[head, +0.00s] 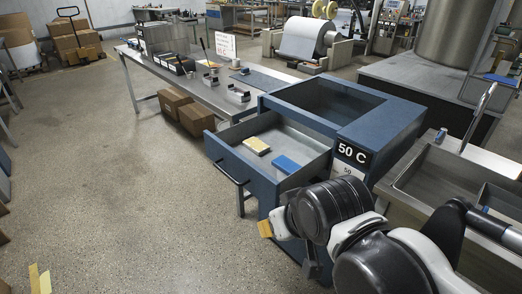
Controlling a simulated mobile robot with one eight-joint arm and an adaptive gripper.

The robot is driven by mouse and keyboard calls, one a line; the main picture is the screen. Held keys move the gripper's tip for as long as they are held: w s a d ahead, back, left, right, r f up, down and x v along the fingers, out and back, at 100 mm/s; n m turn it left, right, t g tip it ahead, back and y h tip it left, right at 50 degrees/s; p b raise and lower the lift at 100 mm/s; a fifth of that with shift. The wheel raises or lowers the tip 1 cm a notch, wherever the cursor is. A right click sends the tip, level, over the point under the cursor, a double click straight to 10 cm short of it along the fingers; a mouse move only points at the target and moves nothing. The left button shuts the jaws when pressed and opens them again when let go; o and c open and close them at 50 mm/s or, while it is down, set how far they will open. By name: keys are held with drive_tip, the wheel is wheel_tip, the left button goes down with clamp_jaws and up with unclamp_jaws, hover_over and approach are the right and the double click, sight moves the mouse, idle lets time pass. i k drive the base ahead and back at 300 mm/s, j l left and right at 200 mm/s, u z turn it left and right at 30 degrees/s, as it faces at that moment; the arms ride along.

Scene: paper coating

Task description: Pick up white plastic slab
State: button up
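A pale cream slab with yellowish edges (256,146) lies flat in the open blue drawer (223,153), left of a blue slab (287,164). It is the palest slab in the drawer; I cannot tell if it is plastic. My arm comes in from the lower right, in front of the drawer unit. The end of my arm is low in front of the drawer, apart from both slabs. My gripper's fingers are hidden or too unclear to tell open from shut. A small orange-tan piece (265,229) shows at the arm's left end.
The blue cabinet (390,125) with a "50 C" sign (351,152) stands behind the drawer. A long metal table (205,92) with small items runs to the upper left, with cardboard boxes (196,120) beneath. A steel sink (440,180) is at right.

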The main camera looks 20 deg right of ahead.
sight(256, 145)
drive_tip(key=l+z, duration=1)
drive_tip(key=k+j, duration=0.05)
